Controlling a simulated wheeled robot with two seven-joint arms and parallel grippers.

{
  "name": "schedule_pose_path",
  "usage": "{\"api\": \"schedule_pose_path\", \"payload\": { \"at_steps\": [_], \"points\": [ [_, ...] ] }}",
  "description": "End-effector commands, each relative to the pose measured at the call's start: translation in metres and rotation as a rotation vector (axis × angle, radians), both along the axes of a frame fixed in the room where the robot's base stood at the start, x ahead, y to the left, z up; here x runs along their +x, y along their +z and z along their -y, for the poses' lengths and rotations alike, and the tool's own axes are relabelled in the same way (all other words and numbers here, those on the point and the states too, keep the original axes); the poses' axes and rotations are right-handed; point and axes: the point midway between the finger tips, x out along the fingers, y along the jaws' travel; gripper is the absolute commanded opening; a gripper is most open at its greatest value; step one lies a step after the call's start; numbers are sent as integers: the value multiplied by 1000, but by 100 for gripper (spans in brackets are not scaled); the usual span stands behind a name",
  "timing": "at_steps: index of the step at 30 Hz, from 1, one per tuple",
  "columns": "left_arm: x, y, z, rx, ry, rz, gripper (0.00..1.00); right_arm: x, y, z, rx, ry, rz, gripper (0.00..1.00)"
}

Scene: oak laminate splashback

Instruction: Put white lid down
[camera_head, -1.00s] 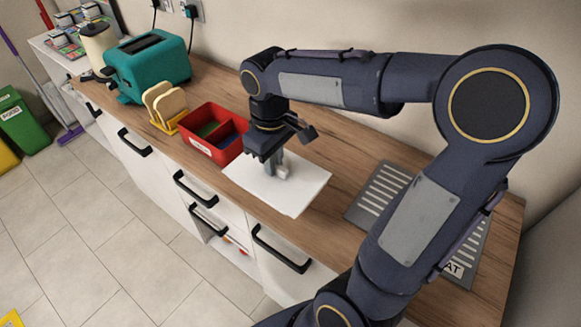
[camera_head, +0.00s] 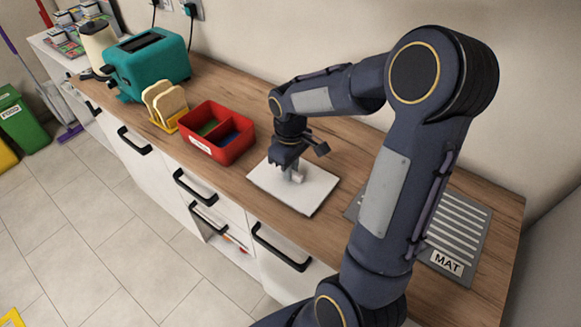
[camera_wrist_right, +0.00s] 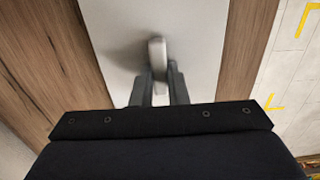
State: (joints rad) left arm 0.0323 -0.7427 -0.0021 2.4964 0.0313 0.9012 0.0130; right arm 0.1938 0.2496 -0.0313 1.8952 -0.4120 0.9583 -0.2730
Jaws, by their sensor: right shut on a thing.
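The white lid (camera_head: 310,200) is a flat square panel with a small grey knob (camera_wrist_right: 157,50) at its middle. It lies level at the wooden counter, right of the red box and left of the mat. My right gripper (camera_head: 289,170) points down and is shut on the knob. The right wrist view shows both fingers (camera_wrist_right: 160,88) around the knob, with the lid (camera_wrist_right: 110,35) beneath. Whether the lid touches the counter or is slightly above it, I cannot tell. My left gripper is not in view.
The red two-part box (camera_head: 232,151) stands open close to the lid's left. A grey mat (camera_head: 462,228) lies to the right, partly behind my arm. A toast rack (camera_head: 165,124) and teal toaster (camera_head: 150,68) stand farther left. Bare counter (camera_head: 345,155) lies behind the lid.

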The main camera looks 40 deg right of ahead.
Motion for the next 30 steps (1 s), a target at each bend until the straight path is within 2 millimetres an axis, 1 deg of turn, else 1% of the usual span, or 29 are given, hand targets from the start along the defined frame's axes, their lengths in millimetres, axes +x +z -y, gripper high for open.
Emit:
{"api": "schedule_pose_path", "payload": {
  "at_steps": [6,7,11,19,23,26,30],
  "points": [
    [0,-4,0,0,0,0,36,0,-5,0,0,0,0,0],
    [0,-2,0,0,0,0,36,0,-3,0,0,0,0,18],
    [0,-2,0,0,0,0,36,0,-3,0,0,0,0,35],
    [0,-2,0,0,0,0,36,0,-2,0,0,0,0,35],
    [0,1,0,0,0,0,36,1,6,0,-1,0,4,35],
    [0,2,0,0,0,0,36,1,22,0,-1,0,5,35],
    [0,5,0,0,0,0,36,2,53,0,-1,0,8,35]
  ]
}}
